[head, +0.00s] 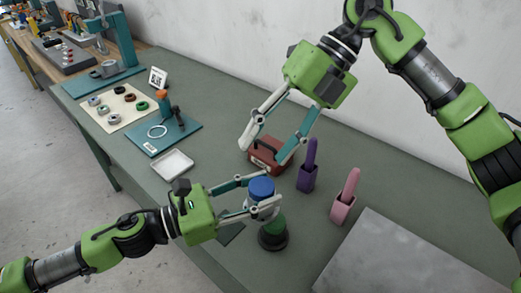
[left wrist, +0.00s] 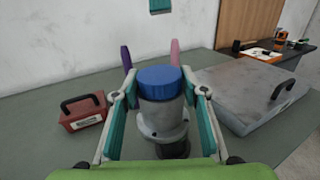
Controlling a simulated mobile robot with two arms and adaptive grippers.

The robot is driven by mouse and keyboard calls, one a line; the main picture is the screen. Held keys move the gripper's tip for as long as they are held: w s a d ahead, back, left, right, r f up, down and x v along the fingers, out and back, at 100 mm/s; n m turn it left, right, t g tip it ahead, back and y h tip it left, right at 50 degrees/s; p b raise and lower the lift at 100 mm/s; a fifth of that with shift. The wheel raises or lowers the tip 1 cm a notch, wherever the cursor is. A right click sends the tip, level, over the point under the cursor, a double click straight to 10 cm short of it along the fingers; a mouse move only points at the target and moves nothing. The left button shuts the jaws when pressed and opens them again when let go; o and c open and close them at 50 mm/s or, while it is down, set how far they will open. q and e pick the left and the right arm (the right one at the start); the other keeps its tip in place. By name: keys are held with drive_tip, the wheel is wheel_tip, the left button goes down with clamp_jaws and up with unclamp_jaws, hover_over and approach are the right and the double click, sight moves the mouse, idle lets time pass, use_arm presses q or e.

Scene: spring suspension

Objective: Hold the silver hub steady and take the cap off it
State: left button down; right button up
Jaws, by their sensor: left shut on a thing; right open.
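The silver hub (left wrist: 163,120) stands upright on a dark and green base (head: 273,233) in the head view. The blue cap (head: 261,187) sits on top of the hub; it also shows in the left wrist view (left wrist: 159,79). My left gripper (head: 262,197) is shut on the hub, with one finger on each side, just below the cap. My right gripper (head: 262,152) is open and empty. It is above and behind the hub, in front of the red box, well apart from the cap.
A red box with a handle (left wrist: 83,112) stands behind. A purple holder (head: 307,180) and a pink holder (head: 342,210) stand to the right, near a grey metal plate or case (head: 400,262). A white tray (head: 172,165) and teal board (head: 150,139) lie left.

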sight(259, 186)
drive_tip(key=h, duration=0.1)
drive_tip(key=a+f+t+h, duration=0.1)
drive_tip(key=s+h, duration=0.1)
drive_tip(key=shift+a+f+m+h, duration=0.15)
drive_tip(key=shift+a+m+h, duration=0.1)
drive_tip(key=shift+m+h, duration=0.15)
drive_tip(key=shift+a+f+m+t+h, duration=0.2)
drive_tip(key=shift+m+t+h, duration=0.3)
drive_tip(key=shift+t+h, duration=0.45)
drive_tip(key=shift+w+f+t+h, duration=0.15)
drive_tip(key=shift+f+t+h, duration=0.1)
drive_tip(key=shift+h, duration=0.2)
wheel_tip(259, 186, down, 8)
drive_tip(key=shift+d+r, duration=0.1)
drive_tip(key=shift+r, duration=0.1)
drive_tip(key=c, duration=1.1)
drive_tip(key=n, duration=0.6)
drive_tip(key=shift+c, duration=0.2)
